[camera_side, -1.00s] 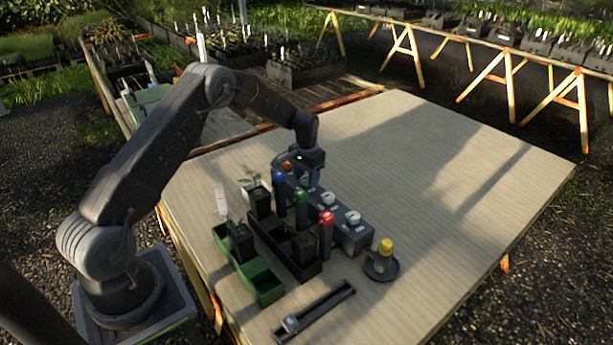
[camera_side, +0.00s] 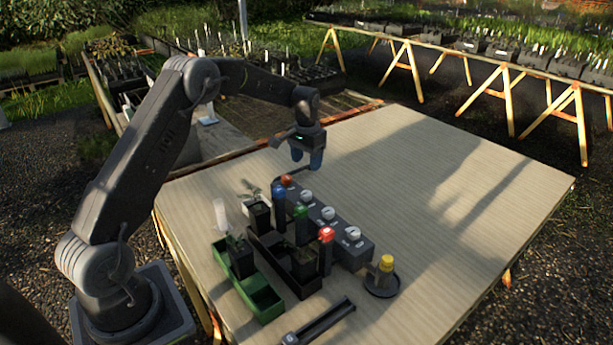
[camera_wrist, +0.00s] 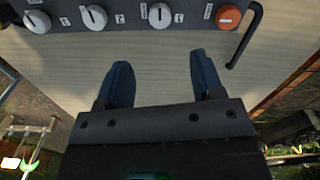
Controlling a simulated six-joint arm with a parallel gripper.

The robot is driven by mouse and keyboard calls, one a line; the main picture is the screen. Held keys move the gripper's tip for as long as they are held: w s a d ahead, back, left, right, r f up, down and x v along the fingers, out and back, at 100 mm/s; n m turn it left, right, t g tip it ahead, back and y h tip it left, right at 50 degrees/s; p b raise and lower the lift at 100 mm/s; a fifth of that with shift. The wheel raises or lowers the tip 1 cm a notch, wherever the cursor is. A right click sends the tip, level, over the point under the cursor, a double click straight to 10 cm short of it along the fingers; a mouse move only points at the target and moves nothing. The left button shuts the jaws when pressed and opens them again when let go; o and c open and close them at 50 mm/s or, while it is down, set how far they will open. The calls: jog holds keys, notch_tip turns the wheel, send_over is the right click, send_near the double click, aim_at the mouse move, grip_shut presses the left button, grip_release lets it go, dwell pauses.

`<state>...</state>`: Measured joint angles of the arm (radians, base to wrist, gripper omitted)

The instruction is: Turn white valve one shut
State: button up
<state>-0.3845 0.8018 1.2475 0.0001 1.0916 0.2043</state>
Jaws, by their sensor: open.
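A grey valve box (camera_side: 336,243) carries a row of three white valves and an orange-red knob (camera_wrist: 228,15) at one end. The white valve beside the red knob (camera_wrist: 160,15) has its ridge roughly upright in the wrist view. The middle white valve (camera_wrist: 95,17) and the far white valve (camera_wrist: 38,21) have tilted ridges. Their small labels are too blurred to tell surely which is one. My gripper (camera_wrist: 160,60) is open and empty, its blue fingers apart. In the side view my gripper (camera_side: 307,160) hangs above and behind the box's red-knob end, clear of the valves.
A black rack (camera_side: 290,268) with colour-capped tubes and a green tray (camera_side: 250,290) with a plant pot stand in front of the box. A yellow-capped item sits on a round black dish (camera_side: 381,283). A dark handle (camera_wrist: 246,35) sticks out near the red knob. The table's right side is clear.

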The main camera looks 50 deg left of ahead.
notch_tip(320, 180, up, 3)
jog(key=shift+f, duration=0.15)
jog(key=s+d+r+m+t, duration=0.1)
jog(key=s+d+r+t, duration=0.2)
jog(key=s+d+r, duration=1.2)
jog(key=s+d+t, duration=0.1)
jog(key=s+d, duration=0.2)
jog(key=s, duration=0.5)
jog(key=s+d+f+m+t, duration=0.1)
jog(key=s+d, duration=0.2)
jog(key=s, duration=0.6)
jog(key=shift+f+t, duration=0.15)
jog(key=shift+t, duration=0.15)
